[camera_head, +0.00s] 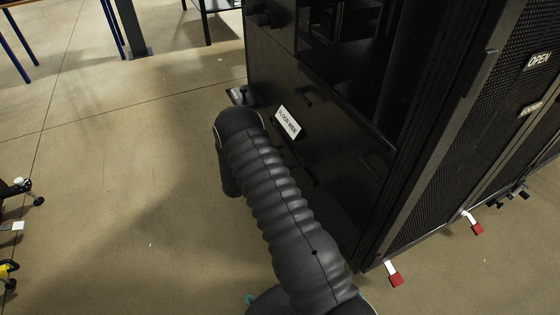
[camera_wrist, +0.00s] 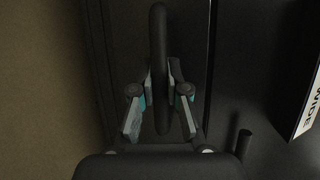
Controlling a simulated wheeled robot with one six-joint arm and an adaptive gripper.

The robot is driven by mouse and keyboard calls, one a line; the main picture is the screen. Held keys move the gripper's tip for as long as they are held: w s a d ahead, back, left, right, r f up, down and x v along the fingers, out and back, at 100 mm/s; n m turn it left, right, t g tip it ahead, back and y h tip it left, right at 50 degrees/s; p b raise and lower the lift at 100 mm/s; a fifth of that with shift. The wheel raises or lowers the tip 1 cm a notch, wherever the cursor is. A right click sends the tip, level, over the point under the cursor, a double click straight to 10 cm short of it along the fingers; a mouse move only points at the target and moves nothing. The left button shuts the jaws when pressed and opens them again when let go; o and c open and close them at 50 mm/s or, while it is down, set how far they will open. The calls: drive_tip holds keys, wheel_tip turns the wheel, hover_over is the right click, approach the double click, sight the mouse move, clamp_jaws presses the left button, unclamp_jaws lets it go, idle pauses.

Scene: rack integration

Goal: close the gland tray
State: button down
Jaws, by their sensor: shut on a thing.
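My gripper (camera_wrist: 160,74) is in the wrist view, its two fingers closed around a dark upright bar handle (camera_wrist: 158,32). The handle stands in front of a dark panel (camera_wrist: 190,40), probably the gland tray, but the dark picture does not show its outline clearly. In the head view my arm reaches to the lower part of the black rack (camera_head: 270,65), and the gripper and handle are hidden behind it. How far the tray stands open cannot be told.
A white label (camera_head: 287,122) is on the rack's lower front; part of it shows in the wrist view (camera_wrist: 308,90). A mesh door (camera_head: 470,130) stands at the right, with red tags (camera_head: 395,280) near the floor.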

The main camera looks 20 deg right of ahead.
drive_tip(key=c, duration=1.2)
unclamp_jaws()
drive_tip(key=shift+o, duration=0.2)
drive_tip(key=v, duration=1.2)
